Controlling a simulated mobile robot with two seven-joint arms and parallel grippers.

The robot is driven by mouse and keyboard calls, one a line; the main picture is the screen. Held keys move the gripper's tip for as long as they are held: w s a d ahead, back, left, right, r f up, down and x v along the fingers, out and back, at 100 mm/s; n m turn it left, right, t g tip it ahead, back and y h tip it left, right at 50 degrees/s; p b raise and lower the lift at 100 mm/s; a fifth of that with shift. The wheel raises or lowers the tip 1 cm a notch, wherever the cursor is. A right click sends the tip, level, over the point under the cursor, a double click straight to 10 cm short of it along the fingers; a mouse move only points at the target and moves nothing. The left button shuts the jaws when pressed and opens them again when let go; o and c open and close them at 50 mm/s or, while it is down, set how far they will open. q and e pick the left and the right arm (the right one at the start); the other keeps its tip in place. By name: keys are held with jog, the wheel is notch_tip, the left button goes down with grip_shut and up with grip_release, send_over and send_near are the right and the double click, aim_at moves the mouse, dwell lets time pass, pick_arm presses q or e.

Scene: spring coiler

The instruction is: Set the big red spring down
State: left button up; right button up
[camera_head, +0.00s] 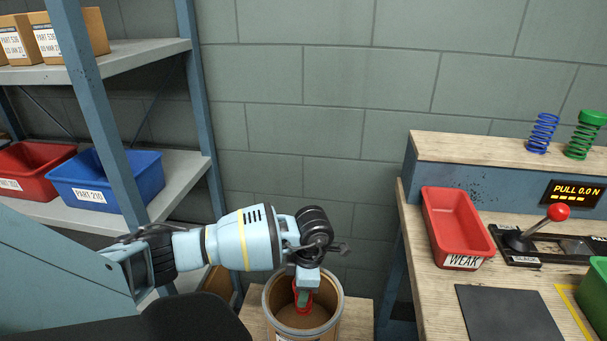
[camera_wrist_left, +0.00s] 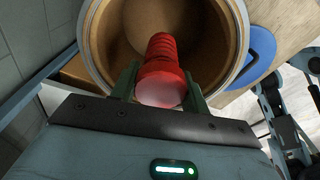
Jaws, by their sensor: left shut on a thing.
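The big red spring (camera_wrist_left: 162,62) is between the two green fingers of my left gripper (camera_wrist_left: 158,82) in the left wrist view, and the fingers are shut on it. In the head view my left gripper (camera_head: 304,290) points down over a round brown drum (camera_head: 271,298), with a bit of red spring (camera_head: 296,288) showing at its fingers. The spring is over the drum's open mouth; its far end points into the drum. I cannot tell whether it touches the drum's bottom. The drum's rim (camera_wrist_left: 93,50) surrounds it in the left wrist view.
A workbench at the right holds a red WEAK bin (camera_head: 456,225), a lever with a red knob (camera_head: 557,212), a dark mat (camera_head: 508,313) and a green bin (camera_head: 597,290). Blue (camera_head: 542,132) and green (camera_head: 585,138) springs stand on its ledge. Shelves with bins (camera_head: 108,180) stand left.

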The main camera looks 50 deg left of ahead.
aim_at(302, 311)
pick_arm(q)
jog(key=shift+f+b, duration=0.45)
jog(key=shift+f, duration=4.3)
jog(key=shift+f, duration=0.15)
jog(key=o, duration=1.2)
jog(key=shift+c, duration=0.2)
jog(key=r, duration=0.8)
jog(key=w+d+r+p, duration=0.1)
jog(key=r, duration=0.3)
jog(key=shift+r, duration=0.1)
